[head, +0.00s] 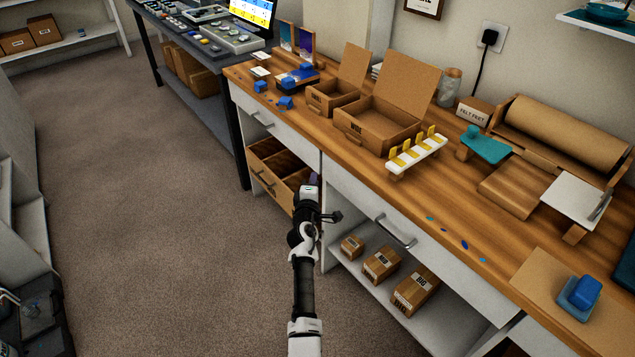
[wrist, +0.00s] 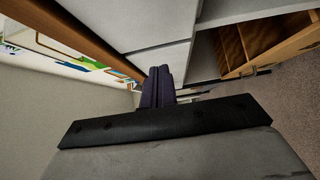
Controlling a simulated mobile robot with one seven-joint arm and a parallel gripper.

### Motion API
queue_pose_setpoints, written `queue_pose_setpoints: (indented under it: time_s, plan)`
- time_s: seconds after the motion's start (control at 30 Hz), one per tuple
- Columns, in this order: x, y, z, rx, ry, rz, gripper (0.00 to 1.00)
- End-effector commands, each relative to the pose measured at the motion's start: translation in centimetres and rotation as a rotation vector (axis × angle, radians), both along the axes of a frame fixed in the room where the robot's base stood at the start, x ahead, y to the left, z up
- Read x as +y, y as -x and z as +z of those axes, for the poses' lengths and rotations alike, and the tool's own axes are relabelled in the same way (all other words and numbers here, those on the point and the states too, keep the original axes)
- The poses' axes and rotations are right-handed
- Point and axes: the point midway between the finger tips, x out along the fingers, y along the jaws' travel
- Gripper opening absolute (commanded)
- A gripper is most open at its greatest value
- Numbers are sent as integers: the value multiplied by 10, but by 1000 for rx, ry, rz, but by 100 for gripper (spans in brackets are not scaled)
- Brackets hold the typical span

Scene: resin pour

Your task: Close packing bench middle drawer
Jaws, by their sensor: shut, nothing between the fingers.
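The packing bench (head: 470,225) has a wooden top and white fronts. Its middle drawer (head: 258,182) stands open on the left side, below a shut upper drawer (head: 270,124), with its divided wooden inside showing. In the wrist view the open drawer (wrist: 285,45) is at the upper right, with its compartments visible. My gripper (head: 313,184) is at the right end of the open drawer, close to the bench front, and hides part of that end. In the wrist view my gripper (wrist: 158,82) shows dark fingers together, empty, left of the drawer. I cannot tell whether it touches the bench.
A wide drawer with a metal handle (head: 397,232) is right of my gripper. Small cartons (head: 381,264) stand on the shelf below it. Open boxes (head: 380,122) and a white rack (head: 417,153) stand on the benchtop. The carpet (head: 150,220) to the left is clear.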

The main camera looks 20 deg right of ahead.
Motion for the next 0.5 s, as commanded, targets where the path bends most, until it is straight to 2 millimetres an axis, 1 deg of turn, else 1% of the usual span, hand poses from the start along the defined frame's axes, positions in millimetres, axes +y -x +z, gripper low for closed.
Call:
queue_pose_setpoints:
  time_s: [0.03,0.2,0.4,0.5]
  plan:
    - [5,11,0,1,0,1,0]
    - [21,42,-1,2,-1,3,0]
    - [37,72,-2,1,-2,5,0]
    - [42,81,-2,2,-1,6,0]
